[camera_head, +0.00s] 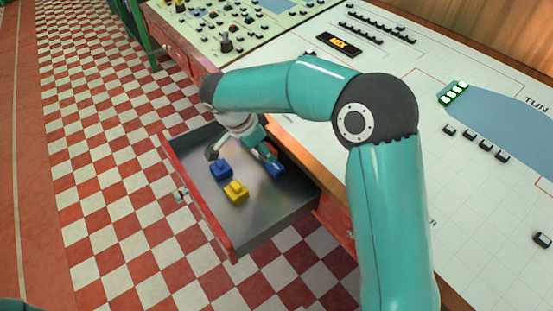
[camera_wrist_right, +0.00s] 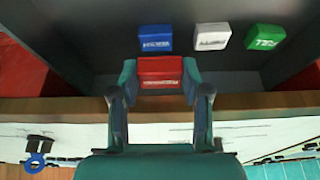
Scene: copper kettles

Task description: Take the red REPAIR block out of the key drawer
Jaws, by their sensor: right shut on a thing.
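The red block (camera_wrist_right: 160,72) sits between the two fingers of my right gripper (camera_wrist_right: 157,85) in the right wrist view, and the fingers are shut on its sides. Its lettering is too small to read. In the head view my right arm reaches over the desk edge, with the gripper (camera_head: 266,152) down in the open key drawer (camera_head: 203,208); the red block is mostly hidden there. I cannot tell whether the block touches the drawer floor. My left gripper is not in view.
The drawer also holds a blue block (camera_head: 221,170), a yellow block (camera_head: 236,191) and another blue block (camera_head: 276,169). The wrist view shows blue (camera_wrist_right: 155,38), white (camera_wrist_right: 212,36) and green (camera_wrist_right: 265,37) blocks beyond the red one. The desk's wooden edge (camera_wrist_right: 50,108) is close.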

